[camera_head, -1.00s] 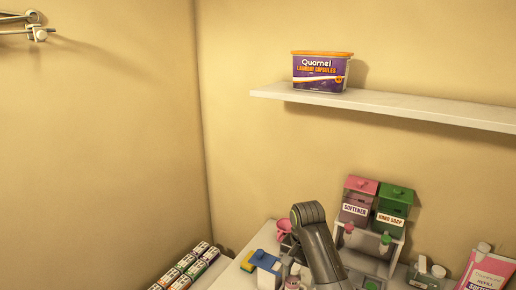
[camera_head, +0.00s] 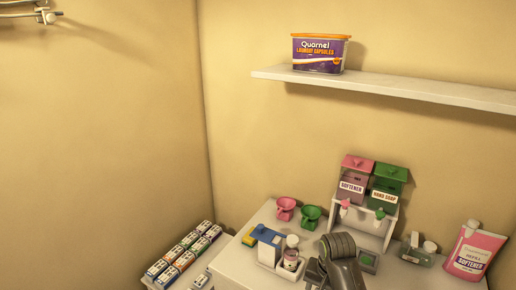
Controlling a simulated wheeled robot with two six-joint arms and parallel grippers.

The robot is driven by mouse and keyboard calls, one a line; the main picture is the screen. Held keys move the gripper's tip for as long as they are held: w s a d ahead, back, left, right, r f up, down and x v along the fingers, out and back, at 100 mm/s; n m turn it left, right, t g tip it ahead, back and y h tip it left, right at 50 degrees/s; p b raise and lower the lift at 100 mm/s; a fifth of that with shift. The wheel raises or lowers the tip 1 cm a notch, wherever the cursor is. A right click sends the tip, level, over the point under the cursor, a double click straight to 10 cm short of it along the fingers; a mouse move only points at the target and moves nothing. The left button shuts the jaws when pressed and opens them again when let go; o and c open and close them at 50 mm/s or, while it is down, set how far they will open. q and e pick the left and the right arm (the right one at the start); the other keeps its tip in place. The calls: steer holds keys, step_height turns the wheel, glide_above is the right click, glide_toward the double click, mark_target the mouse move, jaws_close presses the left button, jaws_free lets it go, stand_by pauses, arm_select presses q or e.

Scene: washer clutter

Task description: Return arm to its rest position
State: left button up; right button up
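One of my dark grey arm links (camera_head: 340,262) shows at the bottom middle, in front of the white counter (camera_head: 236,262). It covers part of the counter front. Neither of my grippers shows in this view, so I cannot see whether they are open or hold anything. I cannot tell for certain which arm the link belongs to.
A two-bin dispenser stand with a pink softener bin (camera_head: 352,187) and a green hand soap bin (camera_head: 387,192) stands at the back. Pink (camera_head: 285,208) and green (camera_head: 311,215) cups, a bottle (camera_head: 291,256) and a pink refill pouch (camera_head: 473,251) surround the arm. A shelf (camera_head: 400,88) is above.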

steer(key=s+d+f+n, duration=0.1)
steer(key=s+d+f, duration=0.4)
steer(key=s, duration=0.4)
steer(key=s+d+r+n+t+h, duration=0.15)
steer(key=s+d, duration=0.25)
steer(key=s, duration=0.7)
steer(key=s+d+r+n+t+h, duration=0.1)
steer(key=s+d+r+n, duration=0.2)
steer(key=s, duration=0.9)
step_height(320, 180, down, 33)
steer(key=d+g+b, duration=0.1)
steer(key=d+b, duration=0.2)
steer(key=b, duration=0.5)
arm_select(q)
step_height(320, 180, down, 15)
steer(key=b, duration=0.6)
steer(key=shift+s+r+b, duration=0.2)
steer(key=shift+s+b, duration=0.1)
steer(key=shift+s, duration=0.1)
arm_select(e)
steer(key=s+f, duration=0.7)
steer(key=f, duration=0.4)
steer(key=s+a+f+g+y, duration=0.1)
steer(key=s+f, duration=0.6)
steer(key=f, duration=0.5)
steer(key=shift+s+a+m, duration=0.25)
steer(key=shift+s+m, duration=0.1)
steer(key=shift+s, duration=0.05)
